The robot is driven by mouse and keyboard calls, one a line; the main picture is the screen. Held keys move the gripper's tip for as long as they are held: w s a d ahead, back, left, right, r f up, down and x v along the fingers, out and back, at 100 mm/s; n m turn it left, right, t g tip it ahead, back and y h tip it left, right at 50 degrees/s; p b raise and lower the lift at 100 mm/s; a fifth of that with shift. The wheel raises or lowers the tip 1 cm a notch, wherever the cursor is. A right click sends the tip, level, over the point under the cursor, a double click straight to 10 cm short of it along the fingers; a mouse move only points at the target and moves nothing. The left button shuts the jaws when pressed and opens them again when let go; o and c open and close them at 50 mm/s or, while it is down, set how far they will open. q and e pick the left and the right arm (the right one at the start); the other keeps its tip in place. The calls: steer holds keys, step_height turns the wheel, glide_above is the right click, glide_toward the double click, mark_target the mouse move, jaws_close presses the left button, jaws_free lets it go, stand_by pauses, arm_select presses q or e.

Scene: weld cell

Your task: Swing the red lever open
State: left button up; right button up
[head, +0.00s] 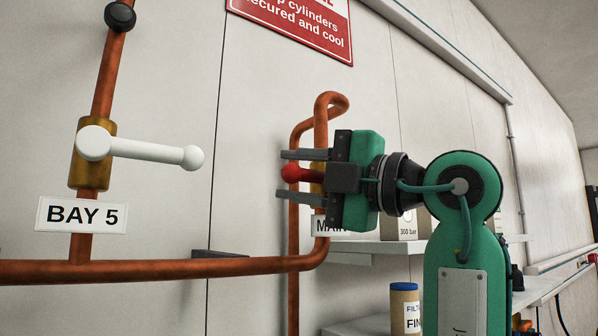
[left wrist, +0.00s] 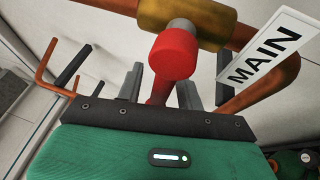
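The red lever (head: 290,173) is on the brass valve (head: 317,187) of a copper pipe, mostly hidden behind my left gripper in the head view. Its rounded red end shows between the fingers. My left gripper (head: 298,175) is open, one finger above the lever and one below, with gaps visible. In the left wrist view the red lever (left wrist: 174,54) shows close up, its red arm running down between the grey fingers (left wrist: 160,88). The brass valve (left wrist: 190,18) is just beyond. Contact with the fingers cannot be told. My right gripper is not in view.
A white lever (head: 145,150) on another valve is at left, above the BAY 5 sign (head: 82,215). The MAIN sign (left wrist: 264,49) is beside the red lever. A copper pipe (head: 170,269) runs along the wall. Shelves (head: 375,248) with a box and canister stand behind my arm.

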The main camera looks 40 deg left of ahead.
arm_select(q)
jaws_close()
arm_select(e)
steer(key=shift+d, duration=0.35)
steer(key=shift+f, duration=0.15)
arm_select(q)
steer(key=shift+r+m+t+y+b, duration=0.3)
steer(key=shift+m+b, duration=0.4)
steer(key=shift+m, duration=0.2)
steer(key=r+m+t+b, duration=0.1)
steer(key=m, duration=0.1)
steer(key=r+m+t+y+b, duration=0.1)
steer(key=m, duration=0.1)
steer(key=w+m+t, duration=0.1)
steer(key=m, duration=0.2)
steer(key=shift+w+d+r+y+b, duration=0.1)
steer(key=shift+d+r+y+b, duration=0.2)
steer(key=shift+r+b, duration=0.1)
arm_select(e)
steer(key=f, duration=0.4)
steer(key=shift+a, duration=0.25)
arm_select(q)
steer(key=shift+r, duration=0.1)
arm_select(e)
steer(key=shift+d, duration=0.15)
